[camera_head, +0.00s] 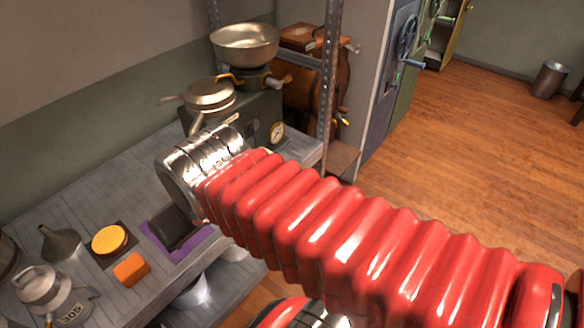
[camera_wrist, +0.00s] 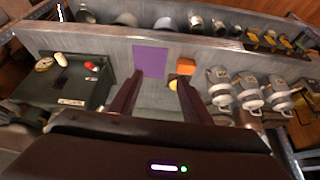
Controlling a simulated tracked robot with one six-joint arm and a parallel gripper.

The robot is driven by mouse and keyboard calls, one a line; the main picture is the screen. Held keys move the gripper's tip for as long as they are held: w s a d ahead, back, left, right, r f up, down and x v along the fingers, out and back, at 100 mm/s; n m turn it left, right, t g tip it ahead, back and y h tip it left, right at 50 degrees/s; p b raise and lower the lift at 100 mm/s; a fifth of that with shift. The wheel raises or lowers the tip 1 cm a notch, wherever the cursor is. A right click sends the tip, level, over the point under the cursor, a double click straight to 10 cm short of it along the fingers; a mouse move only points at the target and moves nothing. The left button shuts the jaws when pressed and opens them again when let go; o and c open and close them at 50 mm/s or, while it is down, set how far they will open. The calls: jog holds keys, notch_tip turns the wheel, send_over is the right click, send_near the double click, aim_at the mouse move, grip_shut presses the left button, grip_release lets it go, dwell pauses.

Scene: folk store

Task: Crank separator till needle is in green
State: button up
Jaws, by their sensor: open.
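The separator (camera_head: 232,110) stands at the back of the grey bench in the head view, a dark green box with metal pans on top. Its round pale gauge (camera_head: 277,133) is on the front side, and the needle is too small to read. In the wrist view the separator's box (camera_wrist: 68,88) is at the left, with the gauge (camera_wrist: 44,64), a pale knob and a red knob (camera_wrist: 91,66). The crank is not clearly visible. My gripper (camera_wrist: 158,76) is open and empty, above the bench and right of the separator. In the head view my arm hides most of it.
A purple mat (camera_wrist: 150,60) lies beyond my fingers. A metal shelf post (camera_head: 329,75) rises beside the separator.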

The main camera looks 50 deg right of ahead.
jog(key=shift+o, duration=0.2)
jog(key=w+d+f+m+g+h, duration=0.1)
jog(key=d+f+m, duration=0.1)
jog(key=d+f, duration=0.3)
jog(key=w+d+f+m+g+h, duration=0.1)
jog(key=d+f, duration=0.4)
jog(key=d, duration=0.5)
jog(key=shift+w+d+m+g, duration=0.3)
jog(key=shift+w+m+g, duration=0.15)
jog(key=shift+g, duration=0.35)
jog(key=w+d+f+t+h, duration=0.1)
jog(key=w+d+f+t, duration=0.15)
jog(key=d+f, duration=1.3)
jog(key=w+d+f+t+h, duration=0.1)
jog(key=d+f+t, duration=0.2)
jog(key=d+f, duration=1.2)
jog(key=w+a+r+n+t+y, duration=0.3)
jog(key=w+r+t, duration=0.4)
jog(key=r+t, duration=0.3)
notch_tip(320, 180, up, 3)
jog(key=shift+a+r+n+y, duration=0.1)
jog(key=shift+a+n+y, duration=0.05)
jog(key=shift+n+y, duration=0.65)
jog(key=shift+w+t, duration=0.15)
jog(key=shift+t, duration=0.1)
jog(key=shift+w+a, duration=0.15)
jog(key=shift+w, duration=5.15)
